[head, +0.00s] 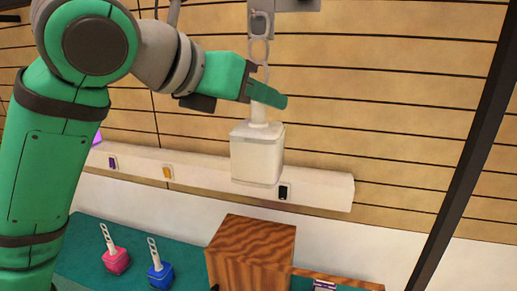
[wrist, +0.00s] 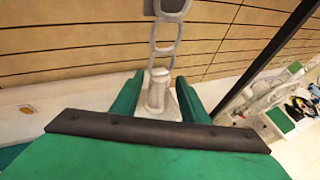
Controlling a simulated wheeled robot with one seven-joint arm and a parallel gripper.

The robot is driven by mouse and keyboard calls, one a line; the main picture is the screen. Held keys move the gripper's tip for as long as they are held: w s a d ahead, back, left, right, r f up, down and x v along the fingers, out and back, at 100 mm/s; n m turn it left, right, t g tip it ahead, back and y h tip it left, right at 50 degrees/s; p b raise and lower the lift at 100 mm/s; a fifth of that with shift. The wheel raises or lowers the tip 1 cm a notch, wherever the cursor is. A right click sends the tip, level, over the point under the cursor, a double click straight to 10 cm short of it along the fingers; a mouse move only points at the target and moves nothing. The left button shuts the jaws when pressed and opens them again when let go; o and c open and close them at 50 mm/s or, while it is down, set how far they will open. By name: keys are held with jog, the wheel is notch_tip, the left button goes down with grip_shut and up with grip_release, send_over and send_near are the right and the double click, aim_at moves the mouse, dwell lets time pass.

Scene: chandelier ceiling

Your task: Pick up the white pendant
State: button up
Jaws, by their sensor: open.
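The white pendant (head: 257,155) is a cube-like block with a narrow neck on top. It hangs upright in the head view from pale chain links (head: 260,50). My gripper (head: 267,93) reaches in from the left at the height of the neck. In the wrist view the neck (wrist: 158,92) stands between the two green fingers of my gripper (wrist: 160,97), with the chain links (wrist: 163,40) above it. The fingers are open, with a gap visible on each side of the neck. The pendant's lower body is mostly hidden in the wrist view.
Below the pendant stands a wooden block (head: 252,250). A pink pendant (head: 115,259) and a blue pendant (head: 160,274) rest on the green surface to the left. A white ledge (head: 318,188) runs along the slatted wall behind. A dark post (head: 470,150) slants at right.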

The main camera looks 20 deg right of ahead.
aim_at(270, 121)
jog(key=shift+x, duration=2.25)
jog(key=shift+w+a+f, duration=0.1)
grip_shut()
